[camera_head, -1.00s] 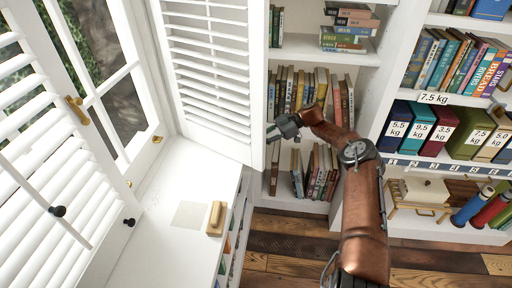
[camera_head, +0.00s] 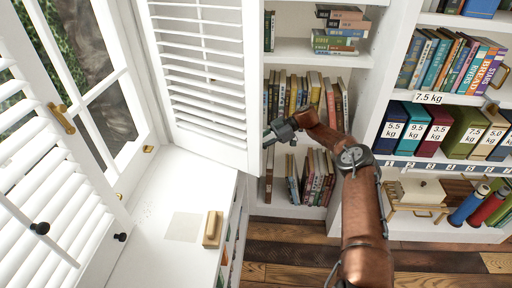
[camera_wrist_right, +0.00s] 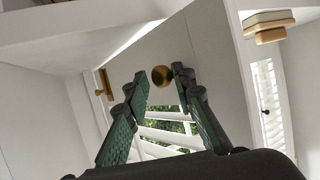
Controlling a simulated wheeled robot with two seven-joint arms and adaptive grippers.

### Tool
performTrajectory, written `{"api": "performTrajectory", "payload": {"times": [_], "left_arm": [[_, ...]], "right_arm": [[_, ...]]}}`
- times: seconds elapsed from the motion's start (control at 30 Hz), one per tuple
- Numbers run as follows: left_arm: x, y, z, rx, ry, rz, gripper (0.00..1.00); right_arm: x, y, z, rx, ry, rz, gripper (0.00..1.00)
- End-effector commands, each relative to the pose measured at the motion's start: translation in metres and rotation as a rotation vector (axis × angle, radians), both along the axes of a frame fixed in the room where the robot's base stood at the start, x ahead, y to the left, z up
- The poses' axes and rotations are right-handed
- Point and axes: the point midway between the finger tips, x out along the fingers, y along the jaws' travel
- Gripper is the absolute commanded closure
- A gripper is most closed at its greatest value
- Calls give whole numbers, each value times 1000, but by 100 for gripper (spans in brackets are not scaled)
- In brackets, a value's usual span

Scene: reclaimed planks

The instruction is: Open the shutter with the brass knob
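A white louvred shutter (camera_head: 205,75) stands swung into the room at the middle of the head view. A round brass knob (camera_wrist_right: 162,76) shows on a white shutter face in the right wrist view; it is hidden in the head view. My right gripper (camera_wrist_right: 160,78) has its green fingers apart, with the knob between the fingertips. Whether a fingertip touches it is unclear. In the head view the right gripper (camera_head: 270,136) is at the shutter's free edge, its tips partly hidden behind it. Another louvred shutter (camera_head: 45,175) with black knobs (camera_head: 40,228) is at the left. My left gripper is not visible.
A white cabinet top (camera_head: 160,235) below the window bears a wooden-handled block (camera_head: 212,229) and a pale square sheet (camera_head: 183,226). Bookshelves (camera_head: 302,50) stand close behind my right gripper. Wooden floor (camera_head: 290,250) is free below them.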

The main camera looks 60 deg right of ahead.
Motion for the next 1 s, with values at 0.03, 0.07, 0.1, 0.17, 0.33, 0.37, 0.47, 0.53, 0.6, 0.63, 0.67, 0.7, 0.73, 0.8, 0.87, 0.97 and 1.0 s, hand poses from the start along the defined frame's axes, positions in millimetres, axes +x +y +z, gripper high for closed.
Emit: {"api": "performTrajectory", "payload": {"times": [0.03,0.07,0.1,0.17,0.33,0.37,0.47,0.53,0.6,0.63,0.67,0.7,0.73,0.8,0.87,0.97,1.0], "left_arm": [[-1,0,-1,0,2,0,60],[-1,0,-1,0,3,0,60],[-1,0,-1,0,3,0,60],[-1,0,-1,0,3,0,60],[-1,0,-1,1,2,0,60],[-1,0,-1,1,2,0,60],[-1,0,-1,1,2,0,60],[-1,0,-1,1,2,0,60],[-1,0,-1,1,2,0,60],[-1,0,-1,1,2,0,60],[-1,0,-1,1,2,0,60],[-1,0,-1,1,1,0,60],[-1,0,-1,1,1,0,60],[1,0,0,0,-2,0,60],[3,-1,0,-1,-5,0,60],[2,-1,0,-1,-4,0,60],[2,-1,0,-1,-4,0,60]], "right_arm": [[12,-2,8,2,-31,-21,76],[11,-2,8,2,-31,-21,74],[10,-3,8,1,-30,-22,70],[8,-5,8,0,-31,-26,63],[2,-10,8,-3,-29,-34,63],[1,-11,8,-4,-28,-35,63],[0,-12,8,-4,-29,-37,63],[-1,-12,8,-5,-28,-38,63],[-1,-13,8,-5,-28,-38,63],[-1,-13,8,-5,-28,-39,63],[-1,-13,8,-5,-28,-39,63],[-2,-13,8,-5,-28,-39,63],[-2,-13,8,-5,-28,-39,63],[-2,-13,8,-4,-27,-40,63],[-3,-14,9,-5,-27,-41,63],[-7,-19,11,-5,-28,-41,63],[-11,-23,13,-6,-29,-42,63]]}}
